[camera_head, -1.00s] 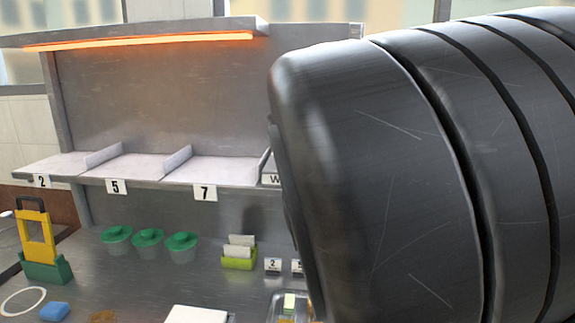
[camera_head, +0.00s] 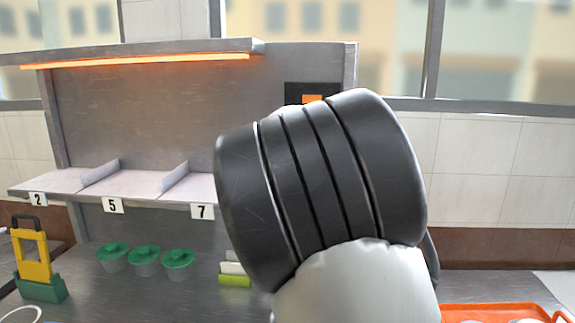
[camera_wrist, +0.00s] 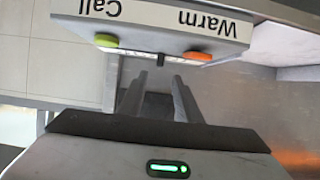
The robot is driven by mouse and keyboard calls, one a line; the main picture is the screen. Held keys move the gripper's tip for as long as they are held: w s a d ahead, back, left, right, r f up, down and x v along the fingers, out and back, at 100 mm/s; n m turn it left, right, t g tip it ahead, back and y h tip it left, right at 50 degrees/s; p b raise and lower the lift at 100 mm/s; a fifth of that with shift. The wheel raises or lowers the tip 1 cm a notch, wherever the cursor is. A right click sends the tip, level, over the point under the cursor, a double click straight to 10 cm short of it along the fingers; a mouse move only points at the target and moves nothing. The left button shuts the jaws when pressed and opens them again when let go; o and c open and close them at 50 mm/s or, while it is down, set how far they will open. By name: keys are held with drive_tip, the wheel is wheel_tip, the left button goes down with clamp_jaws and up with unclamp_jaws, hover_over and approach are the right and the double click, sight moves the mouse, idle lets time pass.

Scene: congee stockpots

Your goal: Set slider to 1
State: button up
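In the wrist view a light panel (camera_wrist: 150,22) with the upside-down labels "Call" and "Warm" fills the top. A small black knob (camera_wrist: 160,60), which looks like the slider, sticks out of its lower edge, between a green button (camera_wrist: 106,40) and an orange button (camera_wrist: 197,56). A pale strip with marks runs along that edge; its digits are too small to read. My gripper (camera_wrist: 159,80) is open, its two fingers apart and nothing between them. The fingertips are just below the knob; I cannot tell whether they touch. In the head view my arm hides the gripper and this panel.
In the head view a shelf (camera_head: 150,204) has bays labelled 2, 5 and 7. Green-lidded pots (camera_head: 145,255), a yellow-green holder (camera_head: 38,265) and a card holder (camera_head: 234,280) stand on the counter below. An orange tray (camera_head: 500,312) is at the lower right.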

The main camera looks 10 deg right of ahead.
drive_tip(key=p+x, duration=0.3)
drive_tip(key=x, duration=0.6)
drive_tip(key=shift+w+d+f, duration=0.1)
drive_tip(key=shift+w+f, duration=0.1)
drive_tip(key=shift+w, duration=0.05)
drive_tip(key=shift+c, duration=0.2)
clamp_jaws()
